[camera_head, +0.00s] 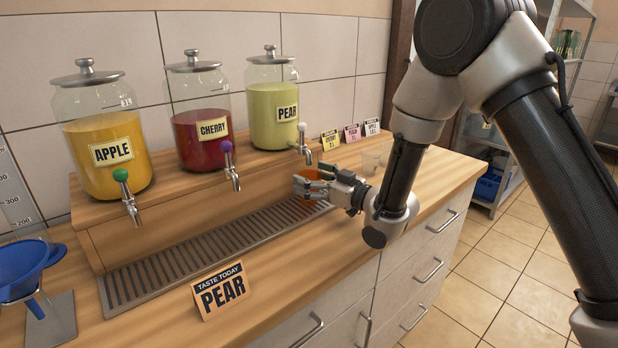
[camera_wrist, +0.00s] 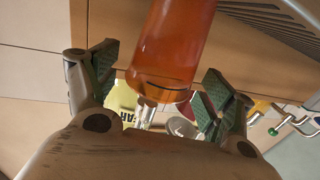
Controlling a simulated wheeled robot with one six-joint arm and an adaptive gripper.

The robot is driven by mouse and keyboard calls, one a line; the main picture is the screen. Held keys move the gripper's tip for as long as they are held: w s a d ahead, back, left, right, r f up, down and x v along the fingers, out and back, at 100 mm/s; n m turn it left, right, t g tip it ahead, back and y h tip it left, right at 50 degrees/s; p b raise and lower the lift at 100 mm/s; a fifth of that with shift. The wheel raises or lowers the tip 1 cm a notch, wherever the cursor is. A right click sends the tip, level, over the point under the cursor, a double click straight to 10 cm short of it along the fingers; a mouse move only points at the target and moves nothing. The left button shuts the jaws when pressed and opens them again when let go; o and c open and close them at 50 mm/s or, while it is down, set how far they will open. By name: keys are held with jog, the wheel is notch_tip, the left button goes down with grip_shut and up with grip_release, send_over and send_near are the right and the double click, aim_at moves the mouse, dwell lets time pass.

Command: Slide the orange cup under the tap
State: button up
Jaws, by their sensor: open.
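The translucent orange cup (camera_wrist: 176,40) is between the parted fingers of my gripper (camera_wrist: 160,62) in the wrist view, with gaps on both sides. In the head view my gripper (camera_head: 313,184) is at the right end of the drip tray (camera_head: 215,242), and only a bit of orange shows between its fingers. The pear jar's tap (camera_head: 305,150), with a white knob, is just above and behind the gripper. Whether the cup is directly below that tap cannot be told. A sign (camera_head: 222,291) reads "TASTE TODAY PEAR".
The apple tap (camera_head: 130,204) and cherry tap (camera_head: 233,172) are left along the wooden shelf. A blue funnel (camera_head: 25,272) stands at the far left. Clear cups (camera_head: 371,160) and price cards (camera_head: 351,133) are behind my gripper. The counter front right is clear.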

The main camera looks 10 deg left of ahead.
jog(key=v, duration=1)
jog(key=shift+d+r, duration=0.1)
jog(key=shift+d, duration=0.2)
jog(key=w+d+r+m+t+h, duration=0.1)
jog(key=w+d+r+h, duration=0.15)
jog(key=d, duration=0.25)
jog(key=w+d+r+m+t+h, duration=0.1)
jog(key=w+d+r+h, duration=0.15)
jog(key=d, duration=0.25)
jog(key=s+d+r+m+h, duration=0.15)
jog(key=d+h, duration=0.25)
jog(key=d, duration=0.4)
jog(key=s+d+r+m+h, duration=0.1)
jog(key=d+r+m+h, duration=0.2)
jog(key=d, duration=0.5)
jog(key=s+d+r+m+g+h, duration=0.3)
jog(key=s+d+m+h, duration=0.1)
jog(key=s+d, duration=0.85)
jog(key=s+m+g, duration=0.1)
jog(key=s+g, duration=0.2)
jog(key=s, duration=1.2)
jog(key=shift+d+m+g, duration=0.25)
jog(key=shift+m+g, duration=0.05)
jog(key=shift+m, duration=0.05)
